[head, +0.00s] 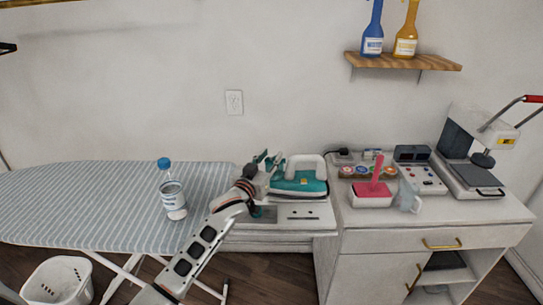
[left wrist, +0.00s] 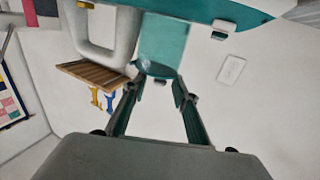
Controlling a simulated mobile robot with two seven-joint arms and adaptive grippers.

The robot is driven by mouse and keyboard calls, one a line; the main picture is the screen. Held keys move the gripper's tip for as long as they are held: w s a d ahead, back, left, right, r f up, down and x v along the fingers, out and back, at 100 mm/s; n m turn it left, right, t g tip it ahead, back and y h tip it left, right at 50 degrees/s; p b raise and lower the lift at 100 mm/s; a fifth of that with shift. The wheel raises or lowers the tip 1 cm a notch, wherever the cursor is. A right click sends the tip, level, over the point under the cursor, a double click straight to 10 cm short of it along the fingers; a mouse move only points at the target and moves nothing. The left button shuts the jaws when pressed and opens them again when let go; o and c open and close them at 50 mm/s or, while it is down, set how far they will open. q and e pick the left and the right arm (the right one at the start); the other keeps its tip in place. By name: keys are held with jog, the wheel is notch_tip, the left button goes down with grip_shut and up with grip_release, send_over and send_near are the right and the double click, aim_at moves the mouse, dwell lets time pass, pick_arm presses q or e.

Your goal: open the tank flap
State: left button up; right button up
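A teal and white steam iron (head: 302,186) rests on the white stand (head: 305,216) beside the ironing board. My left gripper (head: 265,161) is at the iron's left end, with its fingers apart. In the left wrist view the fingers of my left gripper (left wrist: 157,88) reach up to either side of the end of a teal part (left wrist: 164,42) of the iron, which looks like the tank flap. I cannot tell whether the fingers touch it or whether it is raised. The iron's white handle (left wrist: 100,57) loops beside it. My right gripper is not in view.
A clear water bottle with a blue cap (head: 172,190) stands on the striped ironing board (head: 95,205).

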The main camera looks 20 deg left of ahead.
pick_arm(q)
jog(key=shift+w, duration=0.6)
grip_shut()
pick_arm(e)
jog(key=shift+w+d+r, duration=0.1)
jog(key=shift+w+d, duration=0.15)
